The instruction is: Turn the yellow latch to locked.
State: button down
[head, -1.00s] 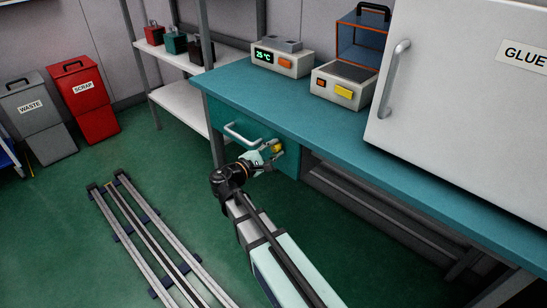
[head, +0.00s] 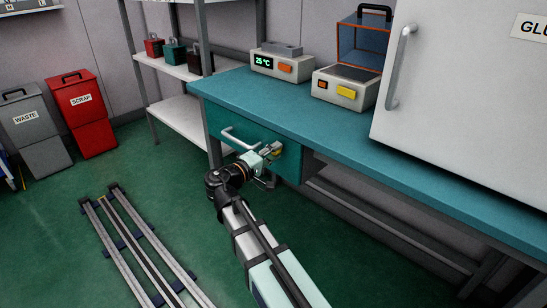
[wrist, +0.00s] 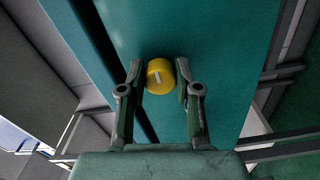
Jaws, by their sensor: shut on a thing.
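The yellow latch (wrist: 158,78) is a round knob on the teal drawer front, with a short white line on its face, slightly tilted from upright in the wrist view. My gripper (wrist: 159,72) has one finger on each side of the knob and is shut on it. In the head view my gripper (head: 271,151) is at the right part of the drawer front (head: 291,160), right of the drawer handle (head: 240,139). The gripper mostly hides the latch there.
The teal workbench (head: 300,105) overhangs the drawer. It carries a temperature unit (head: 281,65), a second device (head: 345,90) and a large white cabinet (head: 460,100). Floor rails (head: 140,245) lie to the left. Waste (head: 35,125) and scrap (head: 82,105) bins stand far left.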

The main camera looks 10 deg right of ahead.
dwell(0.3)
jog(key=c, duration=0.8)
grip_release()
jog(key=v, duration=1.2)
jog(key=shift+d, duration=0.1)
